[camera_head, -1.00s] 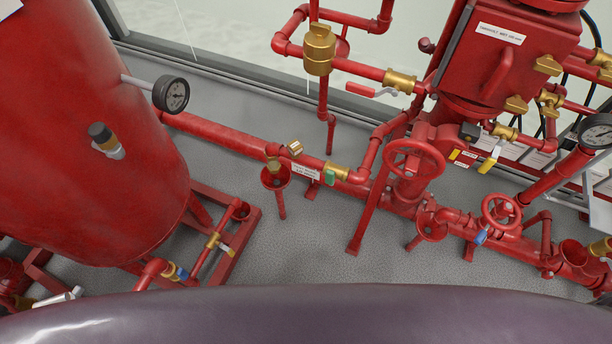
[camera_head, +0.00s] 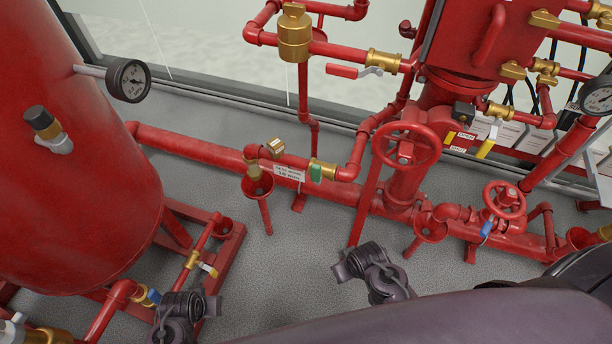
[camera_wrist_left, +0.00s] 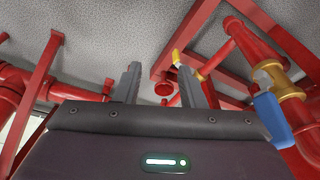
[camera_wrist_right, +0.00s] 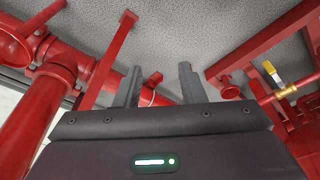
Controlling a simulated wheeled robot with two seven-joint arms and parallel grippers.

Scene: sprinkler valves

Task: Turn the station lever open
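I cannot tell which lever is the station lever. In the head view, a red-handled lever (camera_head: 342,71) sits on a brass valve at the back. A green-handled lever (camera_head: 316,172) sits on the long red pipe beside a label too small to read. A yellow-handled lever (camera_head: 487,146) is on the right pipework. My left gripper (camera_wrist_left: 158,72) and right gripper (camera_wrist_right: 157,72) are both empty, with fingers apart in their wrist views. Dark ends of my arms show low in the head view, apart from these three levers. The left wrist view also shows a blue handle (camera_wrist_left: 272,117) close by.
A big red tank (camera_head: 70,180) with a gauge (camera_head: 129,81) stands at left. Two red handwheels, a larger one (camera_head: 406,147) and a smaller one (camera_head: 503,200), rise from the right pipework. Grey floor (camera_head: 290,270) is open between tank frame and pipes.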

